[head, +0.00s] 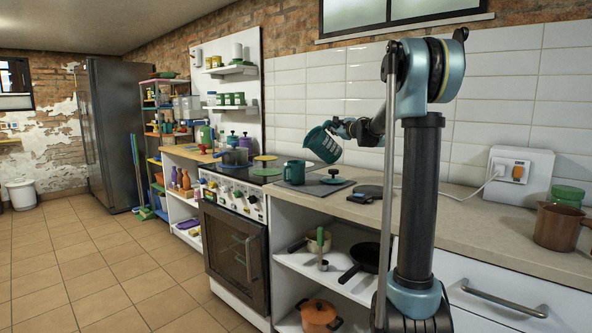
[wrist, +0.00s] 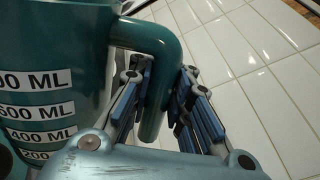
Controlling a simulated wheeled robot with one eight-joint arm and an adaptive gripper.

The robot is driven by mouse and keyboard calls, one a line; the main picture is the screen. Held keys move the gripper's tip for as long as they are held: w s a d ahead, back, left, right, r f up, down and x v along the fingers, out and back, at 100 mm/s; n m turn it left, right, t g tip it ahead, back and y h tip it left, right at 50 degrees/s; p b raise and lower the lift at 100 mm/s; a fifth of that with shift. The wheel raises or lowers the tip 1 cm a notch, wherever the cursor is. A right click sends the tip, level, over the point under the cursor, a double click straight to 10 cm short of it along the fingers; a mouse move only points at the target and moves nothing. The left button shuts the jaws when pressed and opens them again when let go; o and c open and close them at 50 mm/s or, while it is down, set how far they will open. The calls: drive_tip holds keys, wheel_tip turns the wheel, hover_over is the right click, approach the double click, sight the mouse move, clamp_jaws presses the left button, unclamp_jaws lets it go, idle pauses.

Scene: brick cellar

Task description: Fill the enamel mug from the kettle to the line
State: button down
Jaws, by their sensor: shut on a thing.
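A teal kettle (head: 322,144) with white volume labels is held tilted in the air above the counter, just right of and above the teal mug (head: 294,172). The mug stands upright on a dark grey mat (head: 316,189). My gripper (wrist: 158,90) is shut on the kettle's handle, one finger on each side. In the wrist view the kettle's labelled wall (wrist: 45,82) fills the left side. No stream shows in the head view. The mug's inside, its line and its liquid level cannot be made out.
A teal lid (head: 336,180) lies on the mat right of the mug. A dark round disc (head: 370,191) and a small dark item (head: 359,198) lie nearby. The stove (head: 245,170) with a pot (head: 235,157) is to the left.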

sight(327, 124)
drive_tip(key=shift+s+a+r+n+p, duration=0.2)
drive_tip(key=shift+a+r+n+p, duration=0.15)
drive_tip(key=shift+n, duration=0.15)
idle(0.4)
drive_tip(key=shift+s+a+f+n+p, duration=0.2)
drive_tip(key=shift+a+f+n+p, duration=0.1)
drive_tip(key=shift+a+n, duration=0.15)
drive_tip(key=shift+s+a+f+n+p, duration=0.2)
drive_tip(key=shift+a+n+p, duration=0.05)
drive_tip(key=shift+a+n, duration=0.2)
idle(0.6)
drive_tip(key=shift+s+a+r+n+p, duration=0.2)
drive_tip(key=shift+a+r+n+p, duration=0.2)
drive_tip(key=shift+r, duration=0.05)
drive_tip(key=shift+s+a+r+n+p, duration=0.2)
drive_tip(key=shift+a+r+n+p, duration=0.15)
drive_tip(key=shift+r+n+p, duration=0.1)
idle(1.4)
drive_tip(key=shift+s+a+r+n+p, duration=0.25)
drive_tip(key=shift+a+p, duration=0.05)
drive_tip(key=shift+a, duration=0.2)
drive_tip(key=shift+s+a+r+n+p, duration=0.2)
drive_tip(key=shift+s+a+n+p, duration=0.05)
drive_tip(key=shift+a, duration=0.3)
drive_tip(key=shift+s+a+r+n+p, duration=0.25)
drive_tip(key=shift+a+p, duration=0.05)
drive_tip(key=shift+a, duration=0.2)
idle(1.6)
